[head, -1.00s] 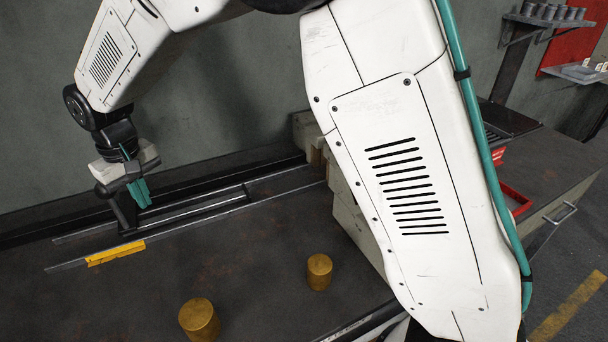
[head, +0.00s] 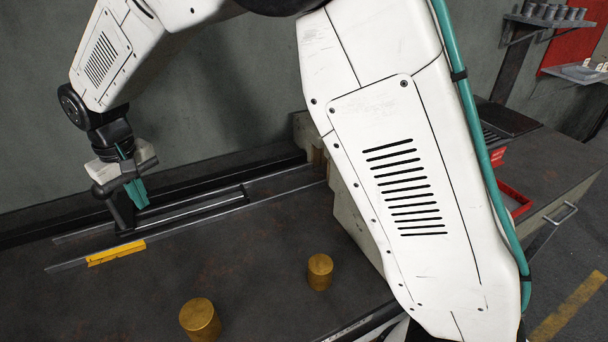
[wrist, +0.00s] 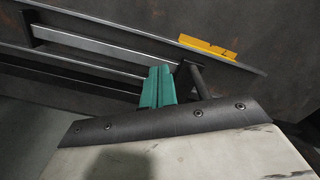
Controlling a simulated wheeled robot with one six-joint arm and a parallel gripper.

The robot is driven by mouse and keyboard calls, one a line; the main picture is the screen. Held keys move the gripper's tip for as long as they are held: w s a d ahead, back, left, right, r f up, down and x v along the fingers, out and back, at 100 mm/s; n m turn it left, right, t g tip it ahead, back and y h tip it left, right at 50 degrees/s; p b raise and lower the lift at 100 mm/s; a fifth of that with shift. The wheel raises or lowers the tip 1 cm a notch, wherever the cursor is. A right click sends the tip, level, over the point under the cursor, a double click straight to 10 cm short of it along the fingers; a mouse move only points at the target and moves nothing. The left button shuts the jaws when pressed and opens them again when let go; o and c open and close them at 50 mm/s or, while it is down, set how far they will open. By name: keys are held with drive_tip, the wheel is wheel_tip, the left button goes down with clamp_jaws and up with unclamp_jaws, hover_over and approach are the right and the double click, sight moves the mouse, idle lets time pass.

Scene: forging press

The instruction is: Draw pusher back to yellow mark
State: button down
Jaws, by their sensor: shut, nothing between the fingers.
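The pusher's dark upright post (head: 120,212) stands at the left part of the guide rails, level with the yellow mark (head: 116,253) on the near rail. In the wrist view the post (wrist: 198,82) stands just right of my fingers, and the yellow mark (wrist: 207,48) lies on the rail beyond it. My gripper (head: 138,194) has teal fingers, shut and empty, pointing down on the right side of the post. The fingers also show in the wrist view (wrist: 157,86). Whether they touch the post is unclear.
Two brass-coloured cylinders, one in front (head: 200,319) and one farther right (head: 319,271), stand on the dark bench. The guide rails (head: 220,209) run right to a pale block (head: 355,215), partly hidden by my arm. The wall is close behind the rails.

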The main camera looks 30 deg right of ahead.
wheel_tip(320, 180, up, 13)
drive_tip(key=shift+f, duration=0.2)
idle(0.4)
drive_tip(key=shift+a+f, duration=0.1)
idle(0.3)
drive_tip(key=s+d+f+m, duration=0.1)
drive_tip(key=s+d+m, duration=0.2)
drive_tip(key=s+d, duration=1.2)
drive_tip(key=s+d+f+m+t, duration=0.1)
drive_tip(key=s+d+m, duration=0.2)
drive_tip(key=s+d, duration=1.2)
drive_tip(key=shift+d+t, duration=0.3)
drive_tip(key=shift+d, duration=2.25)
